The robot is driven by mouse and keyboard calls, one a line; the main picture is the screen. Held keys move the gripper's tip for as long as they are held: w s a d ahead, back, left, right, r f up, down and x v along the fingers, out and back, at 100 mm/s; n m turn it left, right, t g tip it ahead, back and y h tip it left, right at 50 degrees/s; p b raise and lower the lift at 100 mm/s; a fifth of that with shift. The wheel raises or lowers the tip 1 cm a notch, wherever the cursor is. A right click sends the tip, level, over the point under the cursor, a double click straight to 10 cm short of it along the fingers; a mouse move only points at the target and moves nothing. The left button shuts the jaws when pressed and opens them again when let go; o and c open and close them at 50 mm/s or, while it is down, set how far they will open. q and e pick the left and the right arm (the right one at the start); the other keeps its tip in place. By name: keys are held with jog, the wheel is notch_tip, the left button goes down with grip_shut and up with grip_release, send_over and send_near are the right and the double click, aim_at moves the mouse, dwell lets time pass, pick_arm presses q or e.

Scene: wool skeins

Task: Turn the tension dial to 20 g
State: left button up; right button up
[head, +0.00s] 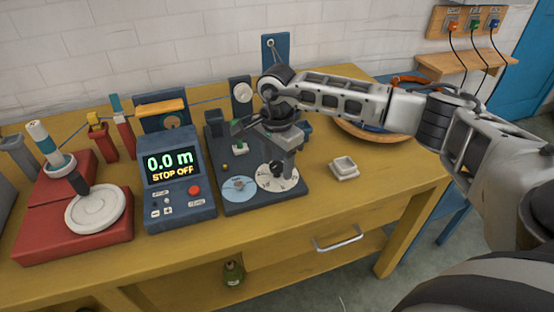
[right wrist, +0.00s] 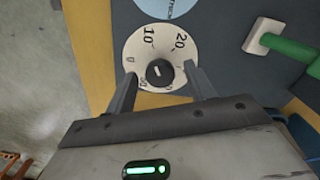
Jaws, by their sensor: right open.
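The tension dial is a white disc (head: 264,184) with a black knob at the front right of a dark base plate. In the right wrist view the dial face (right wrist: 139,46) shows the figures 10 and 20 at its far side, with other marks partly hidden. Its black knob (right wrist: 159,72) carries a small pale mark, too small to read surely against the scale. My right gripper (right wrist: 159,70) is open, with one finger on each side of the knob and gaps visible. In the head view my right gripper (head: 281,164) points down over the dial. My left gripper is not in view.
A blue disc (head: 238,189) lies beside the dial. A meter box (head: 180,180) reading 0.0 m and STOP OFF stands to the left, beside a red stand (head: 60,232) with a white disc.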

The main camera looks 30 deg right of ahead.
jog(key=c, duration=1)
jog(key=m, duration=0.5)
jog(key=shift+m, duration=0.4)
jog(key=m, duration=0.5)
jog(key=shift+r+m, duration=0.1)
jog(key=shift+m, duration=0.3)
jog(key=o, duration=1)
